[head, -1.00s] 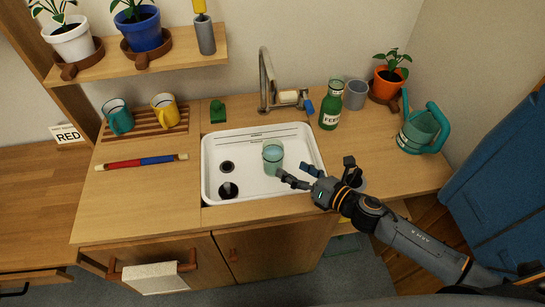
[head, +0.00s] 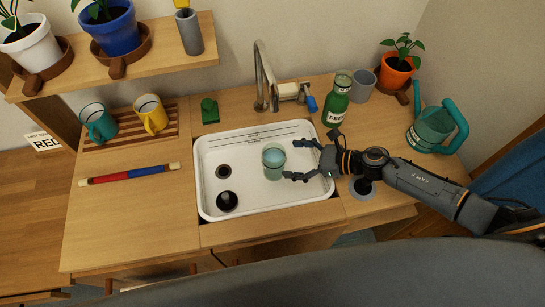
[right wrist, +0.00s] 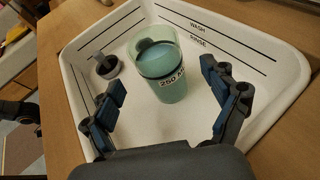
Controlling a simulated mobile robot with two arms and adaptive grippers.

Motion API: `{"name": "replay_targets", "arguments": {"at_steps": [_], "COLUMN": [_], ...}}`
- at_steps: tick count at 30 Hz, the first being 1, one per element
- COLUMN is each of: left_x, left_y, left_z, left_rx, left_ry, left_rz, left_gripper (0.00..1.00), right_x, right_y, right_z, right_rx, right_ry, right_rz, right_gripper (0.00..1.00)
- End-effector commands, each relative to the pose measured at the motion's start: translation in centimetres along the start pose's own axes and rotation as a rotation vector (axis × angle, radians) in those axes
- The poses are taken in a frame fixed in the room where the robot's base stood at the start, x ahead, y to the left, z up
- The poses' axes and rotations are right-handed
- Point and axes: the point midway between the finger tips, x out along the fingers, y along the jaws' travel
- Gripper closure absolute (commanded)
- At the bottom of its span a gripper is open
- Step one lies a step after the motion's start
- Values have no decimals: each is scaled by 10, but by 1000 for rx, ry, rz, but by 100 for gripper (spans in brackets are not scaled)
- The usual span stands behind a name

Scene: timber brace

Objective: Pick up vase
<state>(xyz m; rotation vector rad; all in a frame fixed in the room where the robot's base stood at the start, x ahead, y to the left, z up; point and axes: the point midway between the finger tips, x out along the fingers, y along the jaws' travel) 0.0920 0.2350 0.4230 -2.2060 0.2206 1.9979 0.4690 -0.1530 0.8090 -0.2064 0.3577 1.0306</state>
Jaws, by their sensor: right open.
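A translucent teal glass vase (head: 273,160) stands upright in the white sink basin (head: 212,150). My left gripper is not in view.
A dark drain piece (head: 227,201) and a drain hole (head: 223,172) lie left of the vase. The faucet (head: 264,80) rises behind the basin. A green bottle (head: 337,108), a grey cup (head: 362,86) and a teal watering can (head: 432,130) stand on the right counter.

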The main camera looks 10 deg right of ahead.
Motion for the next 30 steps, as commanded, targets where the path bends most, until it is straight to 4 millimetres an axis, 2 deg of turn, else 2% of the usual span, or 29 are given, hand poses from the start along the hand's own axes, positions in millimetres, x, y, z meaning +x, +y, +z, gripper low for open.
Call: {"name": "replay_targets", "arguments": {"at_steps": [5,10,13,22,23,30], "left_x": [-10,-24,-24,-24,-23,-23], "left_y": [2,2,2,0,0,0], "left_z": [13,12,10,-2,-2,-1], "left_rx": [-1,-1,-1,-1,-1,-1], "left_ry": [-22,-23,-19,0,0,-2], "left_rz": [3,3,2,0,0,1], "left_gripper": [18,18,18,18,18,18], "right_x": [20,46,59,66,66,65], "right_y": [0,1,0,0,0,0], "right_z": [5,10,6,4,4,4], "right_rx": [3,4,3,2,2,2], "right_ry": [-3,-4,-2,-1,-1,-1], "right_rz": [0,0,-1,-1,-1,-1], "right_gripper": [14,14,14,14,16,65]}}
